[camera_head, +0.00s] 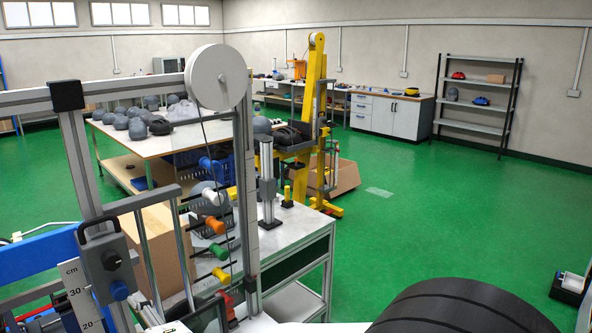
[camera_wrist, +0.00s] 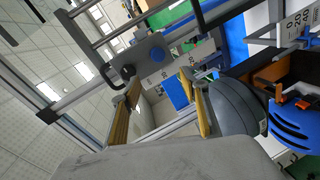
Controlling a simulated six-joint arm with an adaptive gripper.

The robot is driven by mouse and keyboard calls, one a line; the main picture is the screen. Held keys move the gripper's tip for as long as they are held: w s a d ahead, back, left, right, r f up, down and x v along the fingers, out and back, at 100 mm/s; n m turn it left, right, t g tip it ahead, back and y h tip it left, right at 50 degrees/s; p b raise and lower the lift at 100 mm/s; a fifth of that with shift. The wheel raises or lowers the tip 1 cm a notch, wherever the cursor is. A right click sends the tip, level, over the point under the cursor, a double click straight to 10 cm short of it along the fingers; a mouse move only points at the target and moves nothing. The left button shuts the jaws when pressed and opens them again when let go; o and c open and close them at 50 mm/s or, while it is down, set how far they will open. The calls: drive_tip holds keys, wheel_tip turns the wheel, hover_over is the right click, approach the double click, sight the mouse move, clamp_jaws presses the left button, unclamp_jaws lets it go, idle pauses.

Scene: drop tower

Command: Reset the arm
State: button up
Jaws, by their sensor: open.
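My gripper (camera_wrist: 160,108) shows in the wrist view as two tan fingers spread apart, with no object seen between them. Beyond the fingers are the drop tower's rails and its grey carriage block (camera_wrist: 157,55) with a blue knob. In the head view the drop tower's aluminium frame (camera_head: 85,170) stands at the left, with a white pulley wheel (camera_head: 216,77) on top. Its carriage (camera_head: 107,262) hangs on the rails above a centimetre scale (camera_head: 78,290). The gripper's fingers cannot be made out in the head view.
A rounded grey object (camera_wrist: 238,105) lies close beside the right finger, with a blue slotted part (camera_wrist: 295,125) past it. Coloured handles (camera_head: 217,250) stick out near the tower post. A white-topped bench (camera_head: 305,232) stands behind. Green floor (camera_head: 430,210) is open at the right.

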drive_tip(key=s+d+f+m+g+h, duration=0.3)
drive_tip(key=d+f+m, duration=0.1)
drive_tip(key=f, duration=0.3)
drive_tip(key=s+d+f+m+g+h, duration=0.1)
drive_tip(key=s+d+m+h, duration=0.15)
drive_tip(key=d, duration=0.35)
drive_tip(key=s+d+f+m+g+h, duration=0.1)
drive_tip(key=d+m, duration=0.2)
drive_tip(key=d, duration=0.2)
drive_tip(key=s+d+r+m+h, duration=0.1)
drive_tip(key=s+d+r+m, duration=0.2)
drive_tip(key=d, duration=0.7)
drive_tip(key=s+d+r+m+h, duration=0.2)
drive_tip(key=s+d+m, duration=0.4)
drive_tip(key=d, duration=0.4)
drive_tip(key=s+d+r+m+h, duration=0.1)
drive_tip(key=s+d+r+m, duration=0.2)
drive_tip(key=d, duration=0.7)
drive_tip(key=shift+s+d+r+m+h, duration=0.4)
drive_tip(key=shift+s+m, duration=0.6)
drive_tip(key=shift+m, duration=0.25)
